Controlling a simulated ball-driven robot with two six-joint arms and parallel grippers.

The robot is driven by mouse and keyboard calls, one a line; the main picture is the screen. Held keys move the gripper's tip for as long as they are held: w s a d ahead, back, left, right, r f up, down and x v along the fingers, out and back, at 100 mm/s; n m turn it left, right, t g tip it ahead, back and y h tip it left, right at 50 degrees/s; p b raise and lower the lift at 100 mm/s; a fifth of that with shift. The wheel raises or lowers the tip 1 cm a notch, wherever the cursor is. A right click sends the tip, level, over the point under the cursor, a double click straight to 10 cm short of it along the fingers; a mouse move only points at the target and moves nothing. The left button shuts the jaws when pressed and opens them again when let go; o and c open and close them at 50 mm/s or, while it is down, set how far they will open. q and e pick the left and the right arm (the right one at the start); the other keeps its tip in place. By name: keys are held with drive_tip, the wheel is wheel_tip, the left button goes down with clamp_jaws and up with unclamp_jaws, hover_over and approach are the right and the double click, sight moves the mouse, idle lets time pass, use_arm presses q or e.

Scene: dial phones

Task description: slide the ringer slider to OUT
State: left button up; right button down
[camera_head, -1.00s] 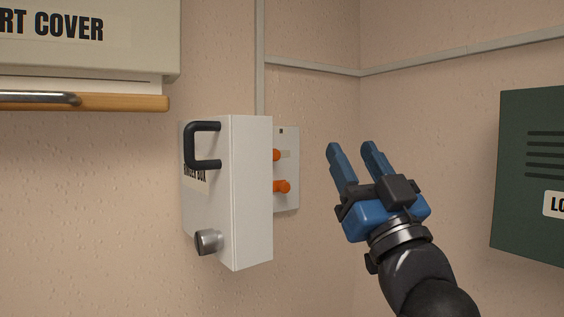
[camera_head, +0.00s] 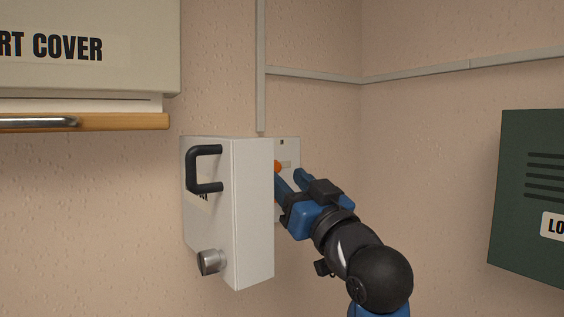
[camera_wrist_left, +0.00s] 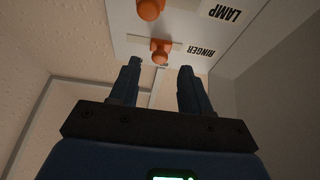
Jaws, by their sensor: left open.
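The ringer slider's orange knob (camera_wrist_left: 160,52) is on a white panel (camera_wrist_left: 183,28), beside an upside-down RINGER label, in the wrist view. An orange knob (camera_head: 278,165), apparently the same one, shows partly beside the white box in the head view, with the panel (camera_head: 293,150) behind. My left gripper (camera_head: 289,176) is open at the panel. Its fingertips (camera_wrist_left: 160,68) lie to either side of the ringer knob in the wrist view; I cannot tell whether they touch it. Markings for the slider's position are not readable. My right gripper is not in view.
A second orange knob (camera_wrist_left: 150,9) is by the LAMP label. The white box (camera_head: 251,210) with a black handle (camera_head: 191,170) and grey knob (camera_head: 209,262) stands out close left of my gripper. A dark green box (camera_head: 530,200) is at right. The wall between is clear.

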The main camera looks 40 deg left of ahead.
sight(277, 168)
use_arm(q)
drive_tip(key=shift+p+x, duration=0.55)
drive_tip(key=shift+x, duration=1.05)
clamp_jaws()
